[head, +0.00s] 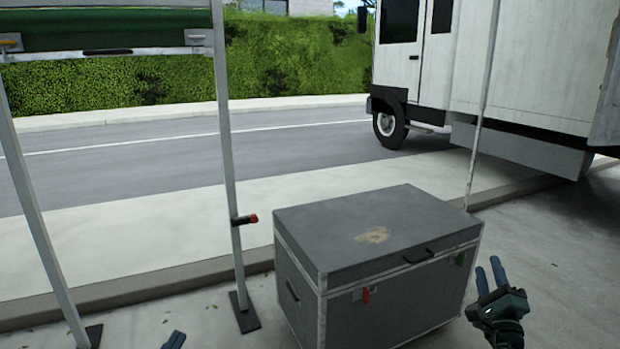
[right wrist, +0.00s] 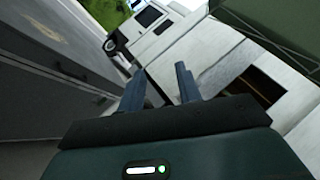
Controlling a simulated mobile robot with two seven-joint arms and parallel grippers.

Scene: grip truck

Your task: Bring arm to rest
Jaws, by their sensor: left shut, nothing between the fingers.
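My right gripper (head: 488,264) is at the lower right in the head view, just right of the grey case, with its fingers pointing up. In the right wrist view its two fingers (right wrist: 160,69) stand apart with nothing between them. My left gripper (head: 173,340) shows only as fingertips at the bottom edge of the head view, left of the case. It is shut and holds nothing. The rest of the left gripper is out of frame.
A large grey case (head: 345,225) with a closed lid stands on the pavement between my grippers. A metal frame post (head: 229,170) with a red-tipped knob rises left of it. A white truck (head: 530,70) is parked behind at right. Pavement right of the case looks clear.

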